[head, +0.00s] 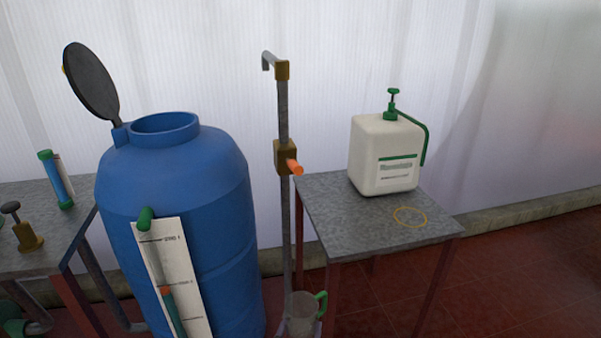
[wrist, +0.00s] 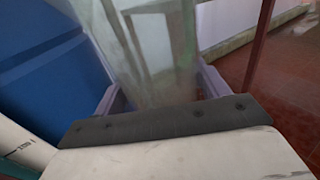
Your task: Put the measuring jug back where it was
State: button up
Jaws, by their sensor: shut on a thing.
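The measuring jug (head: 301,314), clear grey with a green handle on its right, shows at the bottom of the head view, low in front of the tap post and left of the right table. In the wrist view the see-through jug (wrist: 140,50) rises between the two pale purple fingers of my gripper (wrist: 155,88), which is shut on it. The jug's lower part is cut off in the head view. A thin yellow ring (head: 411,217) lies on the bare front right of the grey table (head: 340,215).
A white canister (head: 385,155) with a green pump stands on the right table behind the ring. A blue barrel (head: 180,210) with an open lid stands left of the post (head: 284,130), whose orange-handled tap sticks out. A second table (head: 40,235) holds tools at far left.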

jog(key=s+f+n+y, duration=0.3)
jog(key=s+f, duration=0.3)
jog(key=f, duration=0.7)
jog(key=shift+s+f+t+y, duration=0.25)
jog(key=shift+s+t+y, duration=0.1)
jog(key=shift+y, duration=0.45)
